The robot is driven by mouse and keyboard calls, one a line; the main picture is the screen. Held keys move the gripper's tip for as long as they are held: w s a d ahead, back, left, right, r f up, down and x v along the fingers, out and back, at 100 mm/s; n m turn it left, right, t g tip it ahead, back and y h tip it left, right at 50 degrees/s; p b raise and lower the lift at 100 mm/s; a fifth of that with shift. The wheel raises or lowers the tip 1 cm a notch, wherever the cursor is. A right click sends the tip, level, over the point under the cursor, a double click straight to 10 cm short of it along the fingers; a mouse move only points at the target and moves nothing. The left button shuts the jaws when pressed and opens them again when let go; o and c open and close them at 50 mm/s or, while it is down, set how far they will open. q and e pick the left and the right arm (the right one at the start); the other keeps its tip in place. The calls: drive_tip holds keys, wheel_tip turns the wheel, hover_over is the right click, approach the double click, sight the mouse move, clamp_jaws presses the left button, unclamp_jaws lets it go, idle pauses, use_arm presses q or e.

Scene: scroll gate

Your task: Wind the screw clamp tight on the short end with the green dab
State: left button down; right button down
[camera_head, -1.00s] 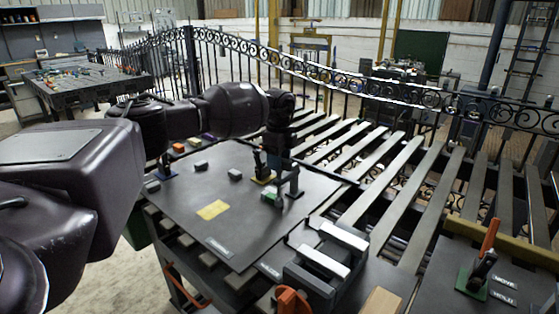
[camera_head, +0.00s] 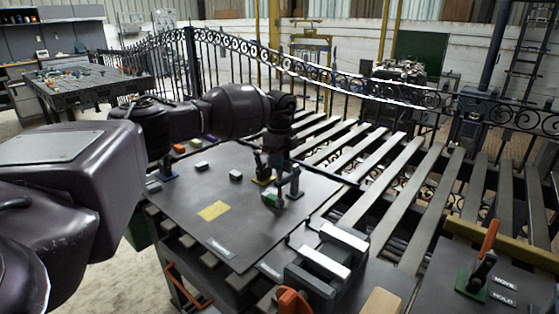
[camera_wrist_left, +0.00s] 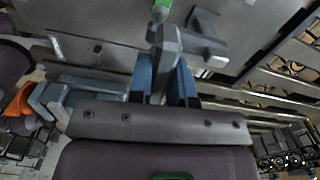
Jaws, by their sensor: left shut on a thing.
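My left gripper (camera_head: 281,160) reaches down over the dark table plate (camera_head: 175,215) from the far side of my arm. In the left wrist view its two blue fingers (camera_wrist_left: 163,82) are shut on a grey bar of the screw clamp (camera_wrist_left: 166,46). The screw clamp (camera_head: 294,184) stands upright on the plate near its right edge. The short end with the green dab (camera_head: 270,198) lies at the clamp's left side; the green also shows at the top of the left wrist view (camera_wrist_left: 164,4). Whether the clamp's jaw touches the end cannot be told. My right gripper is out of view.
A yellow patch (camera_head: 214,211) and small grey blocks (camera_head: 236,175) are on the plate. A grey vise-like fixture (camera_head: 326,262) is at the front. Slats and an iron gate lie right and behind.

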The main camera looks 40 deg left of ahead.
use_arm(q)
drive_tip(key=m+p, duration=0.1)
drive_tip(key=m, duration=0.5)
drive_tip(key=shift+p, duration=0.3)
drive_tip(key=m, duration=1.2)
drive_tip(key=shift+m, duration=0.3)
drive_tip(key=m+b, duration=0.1)
drive_tip(key=m, duration=0.4)
drive_tip(key=shift+m, duration=0.3)
drive_tip(key=c, duration=1)
unclamp_jaws()
drive_tip(key=shift+c, duration=0.2)
wheel_tip(320, 180, up, 11)
